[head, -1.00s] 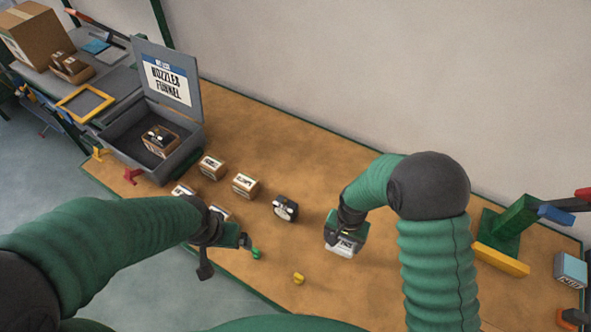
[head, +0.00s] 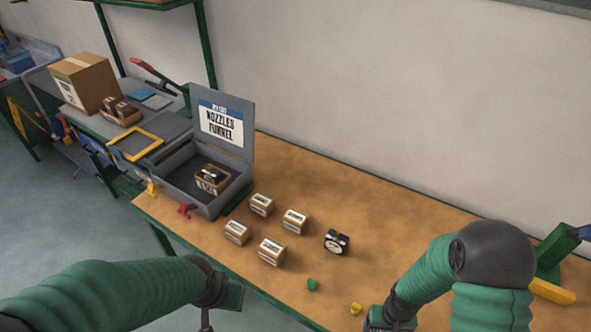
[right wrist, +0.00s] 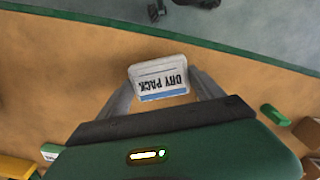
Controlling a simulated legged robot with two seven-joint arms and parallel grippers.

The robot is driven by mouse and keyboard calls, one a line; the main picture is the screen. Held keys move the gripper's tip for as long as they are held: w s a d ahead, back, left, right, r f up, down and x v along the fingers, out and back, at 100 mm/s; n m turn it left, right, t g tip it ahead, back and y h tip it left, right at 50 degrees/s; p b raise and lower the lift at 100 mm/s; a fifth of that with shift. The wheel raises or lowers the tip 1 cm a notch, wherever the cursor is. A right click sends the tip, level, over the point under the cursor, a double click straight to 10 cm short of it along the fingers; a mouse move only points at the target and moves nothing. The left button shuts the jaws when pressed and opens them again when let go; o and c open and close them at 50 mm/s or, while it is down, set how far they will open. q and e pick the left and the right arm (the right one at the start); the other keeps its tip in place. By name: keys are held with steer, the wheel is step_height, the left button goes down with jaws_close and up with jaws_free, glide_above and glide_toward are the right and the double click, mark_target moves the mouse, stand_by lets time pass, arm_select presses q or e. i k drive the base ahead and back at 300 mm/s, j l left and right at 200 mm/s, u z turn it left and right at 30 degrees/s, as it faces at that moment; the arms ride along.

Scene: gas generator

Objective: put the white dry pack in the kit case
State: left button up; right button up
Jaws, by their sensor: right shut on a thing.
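The white dry pack (right wrist: 160,80), with black "DRY PACK" lettering and a blue stripe, sits between the fingers of my right gripper (right wrist: 162,88) in the right wrist view. That gripper is shut on it, over the tan bench. In the head view the right arm reaches the bottom edge, and the pack is out of sight. The grey kit case (head: 183,200) stands open at the bench's left end, its lid labelled "NOZZLES FUNNEL". A brown box with a black-and-white item (head: 211,178) is inside. My left gripper (head: 222,308) is at the bottom edge, its fingers mostly hidden.
Several small labelled boxes (head: 271,251) stand on the bench right of the case. A black-and-white item (head: 337,242), a green piece (head: 312,285) and a yellow piece (head: 356,308) lie further right. A red clamp (head: 186,210) sits at the case's front. Bench behind the boxes is clear.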

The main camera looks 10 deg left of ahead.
mark_target(190, 174)
steer(key=i+j, duration=0.1)
steer(key=j, duration=0.75)
steer(key=i+j+z, duration=0.15)
steer(key=j, duration=1.5)
steer(key=i+z, duration=0.05)
steer(key=i, duration=0.05)
